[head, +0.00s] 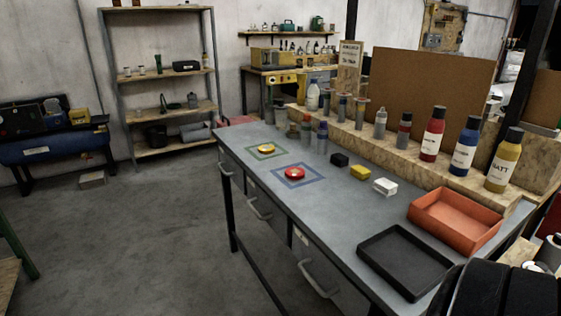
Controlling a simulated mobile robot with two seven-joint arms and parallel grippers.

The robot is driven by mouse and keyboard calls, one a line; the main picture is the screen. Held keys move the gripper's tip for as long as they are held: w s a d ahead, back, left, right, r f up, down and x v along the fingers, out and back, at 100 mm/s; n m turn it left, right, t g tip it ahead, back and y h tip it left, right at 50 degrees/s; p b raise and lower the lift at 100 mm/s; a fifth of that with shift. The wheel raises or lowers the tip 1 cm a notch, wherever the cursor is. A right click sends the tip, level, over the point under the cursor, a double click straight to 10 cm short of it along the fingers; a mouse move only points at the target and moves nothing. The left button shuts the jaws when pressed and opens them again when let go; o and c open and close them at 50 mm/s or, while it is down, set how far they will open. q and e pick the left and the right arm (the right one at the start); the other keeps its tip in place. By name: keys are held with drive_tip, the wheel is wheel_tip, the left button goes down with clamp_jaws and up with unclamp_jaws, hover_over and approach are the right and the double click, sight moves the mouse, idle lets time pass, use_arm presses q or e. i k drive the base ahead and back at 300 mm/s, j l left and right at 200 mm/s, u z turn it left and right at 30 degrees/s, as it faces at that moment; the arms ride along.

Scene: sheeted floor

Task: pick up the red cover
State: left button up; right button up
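A small round red cover (294,174) lies on the grey workbench (340,208), inside a blue square outline (318,182). It has a small pale spot on top. A similar yellow cover (267,149) lies behind it to the left, inside a green square outline (252,154). Neither of my grippers shows in the head view, so their state cannot be seen. Nothing touches or hides the red cover.
A black tray (376,246) and an orange tray (428,211) are at the near right. Several bottles (433,137) line a raised wooden ledge. Floor left of the bench is clear.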

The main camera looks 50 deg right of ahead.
sight(293, 173)
drive_tip(key=i+z, duration=0.5)
drive_tip(key=i, duration=0.95)
drive_tip(key=i+u, duration=0.25)
drive_tip(key=i, duration=0.2)
drive_tip(key=i+l+u, duration=0.25)
drive_tip(key=i, duration=0.15)
drive_tip(key=i+l+u, duration=0.2)
drive_tip(key=i, duration=0.25)
drive_tip(key=u, duration=0.45)
drive_tip(key=i+l+u, duration=0.1)
drive_tip(key=u, duration=0.35)
drive_tip(key=l+u, duration=0.15)
drive_tip(key=u, duration=0.25)
drive_tip(key=i+l+u, duration=0.1)
drive_tip(key=u, duration=0.35)
drive_tip(key=l+u, duration=0.1)
drive_tip(key=u, duration=0.35)
drive_tip(key=l+u, duration=0.1)
drive_tip(key=u, duration=0.35)
drive_tip(key=l+u, duration=0.15)
drive_tip(key=u, duration=0.25)
drive_tip(key=l+u, duration=0.1)
drive_tip(key=u, duration=0.35)
